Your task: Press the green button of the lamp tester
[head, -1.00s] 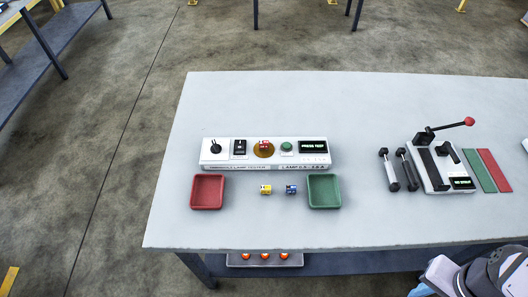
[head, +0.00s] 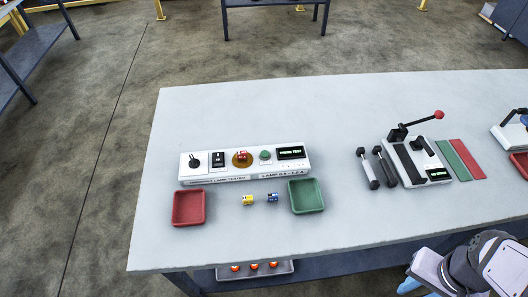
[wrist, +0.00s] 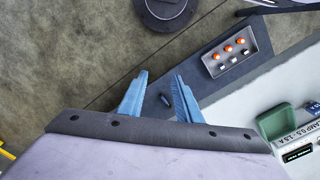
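The white lamp tester (head: 214,175) stands on the left part of the grey table. Its green button (head: 265,155) is a small round cap between the amber disc with a red lamp (head: 241,156) and the dark display (head: 291,153), whose green text appears to read PRESS TEST. My gripper (wrist: 160,78) is open, its two blue fingers apart, over the table's front edge and lower shelf. In the wrist view the tester (wrist: 308,138) is only partly visible at the lower right, away from the fingers; its button is not visible there. In the head view my arm is at the lower right.
A red tray (head: 189,221) and a green tray (head: 306,209) flank yellow (head: 248,200) and blue (head: 272,197) lamps before the tester. A lever device (head: 408,180) stands right. A lamp tray (head: 226,273) is on the lower shelf. The table's front middle is clear.

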